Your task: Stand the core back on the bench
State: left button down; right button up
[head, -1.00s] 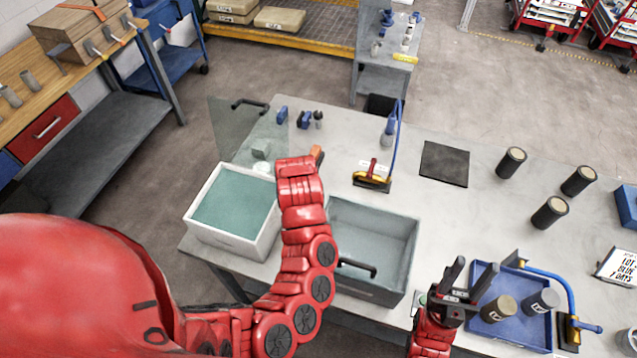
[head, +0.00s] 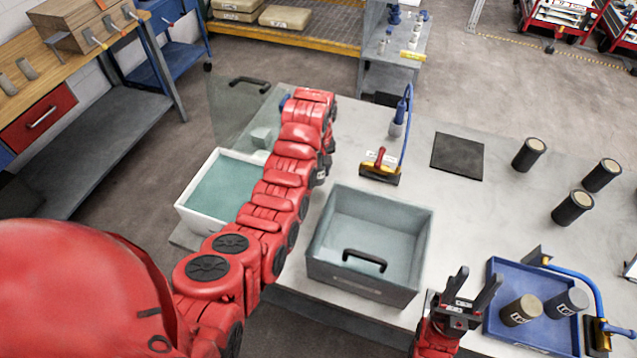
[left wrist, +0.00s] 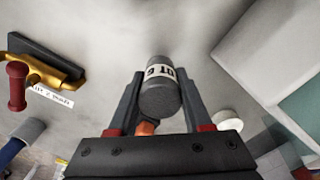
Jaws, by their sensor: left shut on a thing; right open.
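In the left wrist view my left gripper (left wrist: 158,88) is shut on a grey core (left wrist: 160,98) with a white printed label band. One round end of the core faces the camera. Its contact with the bench cannot be told. In the head view my left arm reaches over the bench (head: 405,165) and hides the held core and most of the gripper. My right gripper (head: 470,290) is open and empty, left of the blue tray (head: 505,333). A brown core (head: 521,310) and a grey core (head: 567,303) are in that tray.
Several dark cores (head: 529,154) stand at the right of the bench. A grey bin (head: 323,272) with a black handle and a white tub (head: 190,209) of greenish liquid are at the front. A dark mat (head: 457,157) and a red-and-yellow tool (head: 380,170) lie behind. Bench between mat and bin is clear.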

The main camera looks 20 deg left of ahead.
aim_at(318, 178)
pick_arm(q)
jog(key=shift+w, duration=0.2)
notch_tip(318, 178, down, 3)
jog(key=shift+r+p, duration=0.2)
jog(key=shift+p, duration=1.05)
jog(key=shift+f, duration=0.4)
jog(key=shift+f+b, duration=0.25)
jog(key=shift+b, duration=0.05)
jog(key=shift+c, duration=1.7)
grip_release()
jog(key=shift+r, duration=0.15)
